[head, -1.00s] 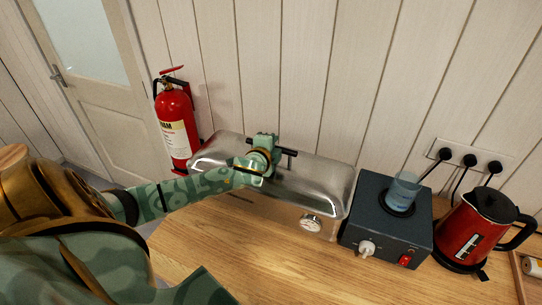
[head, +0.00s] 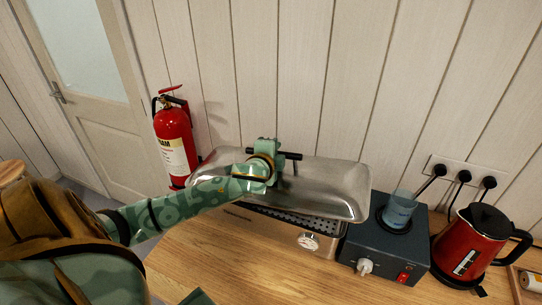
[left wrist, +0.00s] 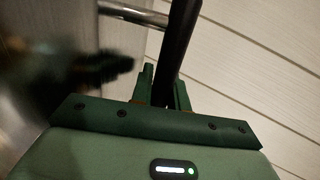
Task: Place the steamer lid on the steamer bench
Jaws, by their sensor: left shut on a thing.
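The steamer lid (head: 325,182) is a long, shiny metal cover with a dark bar handle. My left gripper (head: 277,155) is shut on that handle; the left wrist view shows the dark handle bar (left wrist: 178,55) between the fingers. The lid is raised above the steamer (head: 270,231), a metal box with a dial on its front. A strip of its perforated top shows below the lid's front edge; the rest is hidden by the lid and my arm. I cannot identify a separate steamer bench. My right gripper is not in view.
A dark control box (head: 385,240) with a glass beaker (head: 399,209) stands close to the lid's right end. A red kettle (head: 478,245) is further right. A red fire extinguisher (head: 175,142) stands at the left. The wooden counter (head: 240,277) is clear in front.

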